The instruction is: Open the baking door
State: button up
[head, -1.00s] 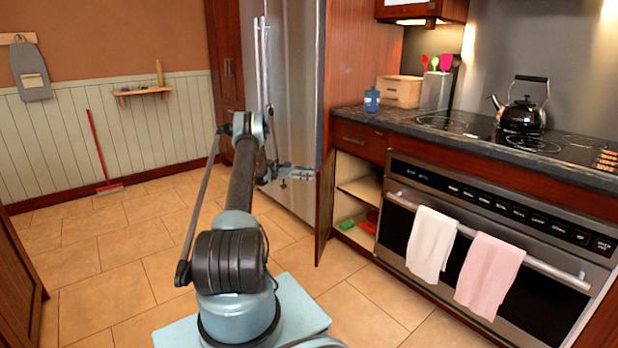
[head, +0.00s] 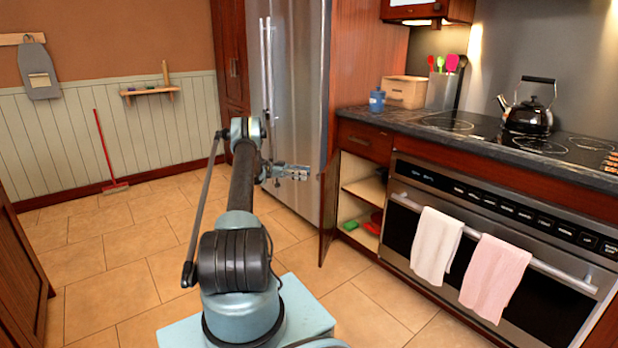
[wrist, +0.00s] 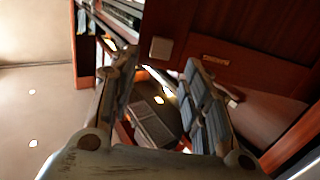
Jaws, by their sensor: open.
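The low wooden cabinet door (head: 328,212) left of the oven stands swung open, seen nearly edge-on in the head view. Behind it the cabinet's shelf (head: 366,190) shows, with green and red items below. The oven door (head: 480,262) is closed, with two towels on its bar handle. I cannot tell which of these is the baking door. My gripper (head: 301,172) is open, just left of the cabinet door's upper edge in the head view; contact is unclear. In the wrist view my gripper (wrist: 160,88) shows spread fingers with nothing clearly held between them.
The steel fridge (head: 295,110) stands behind my gripper. A dark counter (head: 395,118) runs above the cabinet and oven, bearing a black kettle (head: 528,118). A red-handled broom (head: 104,150) leans at the back left wall. The tiled floor on the left is clear.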

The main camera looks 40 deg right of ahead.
jog(key=shift+v, duration=0.8)
jog(key=shift+c, duration=0.3)
